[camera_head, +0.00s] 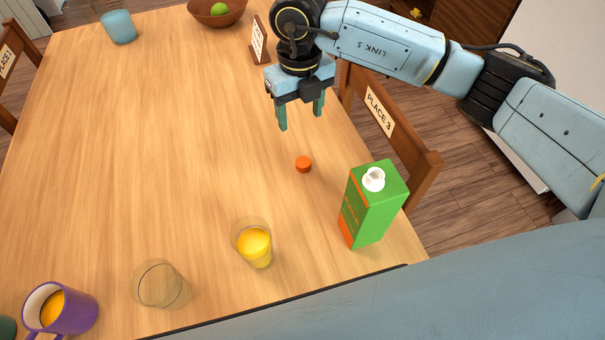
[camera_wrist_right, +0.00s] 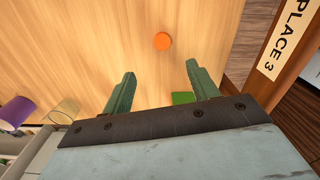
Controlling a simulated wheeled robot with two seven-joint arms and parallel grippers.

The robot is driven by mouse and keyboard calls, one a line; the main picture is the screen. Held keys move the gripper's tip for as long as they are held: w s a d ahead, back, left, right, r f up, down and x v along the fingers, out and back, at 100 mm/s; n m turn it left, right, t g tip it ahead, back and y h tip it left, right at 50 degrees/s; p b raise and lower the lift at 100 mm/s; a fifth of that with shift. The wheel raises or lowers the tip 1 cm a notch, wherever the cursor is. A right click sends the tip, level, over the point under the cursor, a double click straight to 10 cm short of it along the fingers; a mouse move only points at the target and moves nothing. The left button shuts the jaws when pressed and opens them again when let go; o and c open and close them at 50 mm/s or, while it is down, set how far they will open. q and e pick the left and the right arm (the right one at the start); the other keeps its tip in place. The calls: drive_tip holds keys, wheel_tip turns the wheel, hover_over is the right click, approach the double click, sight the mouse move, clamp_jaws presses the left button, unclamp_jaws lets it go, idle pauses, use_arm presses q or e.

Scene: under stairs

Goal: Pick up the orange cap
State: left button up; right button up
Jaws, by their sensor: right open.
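The orange cap (camera_head: 303,164) lies on the wooden table, to the left of the green carton and up from it in the head view. In the right wrist view the cap (camera_wrist_right: 162,41) shows beyond the fingertips, roughly between their lines. My right gripper (camera_head: 300,118) is open and empty above the table, past the cap as seen from the head. Its two green fingers (camera_wrist_right: 158,68) are spread apart and do not touch the cap. My left gripper is not in view.
The green carton (camera_head: 373,208) with a white spout stands near the table's corner. A glass of orange juice (camera_head: 254,247), an empty glass (camera_head: 160,285) and a purple mug (camera_head: 72,314) line the near edge. A chair (camera_head: 410,150) stands at right. The table's middle (camera_head: 150,130) is clear.

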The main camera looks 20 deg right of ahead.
drive_tip(key=f, duration=0.2)
drive_tip(key=b, duration=0.2)
hover_over(303, 162)
drive_tip(key=f, duration=0.6)
drive_tip(key=shift+w+a+f, duration=0.2)
drive_tip(key=shift+w+f, duration=0.05)
drive_tip(key=shift+f, duration=0.05)
drive_tip(key=f, duration=0.5)
drive_tip(key=shift+s+d+f+b, duration=0.25)
drive_tip(key=shift+b, duration=0.15)
drive_tip(key=shift+f, duration=0.35)
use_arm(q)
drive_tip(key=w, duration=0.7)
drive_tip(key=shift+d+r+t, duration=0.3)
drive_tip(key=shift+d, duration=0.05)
use_arm(e)
drive_tip(key=c, duration=1.1)
drive_tip(key=shift+o, duration=0.2)
drive_tip(key=shift+r, duration=0.1)
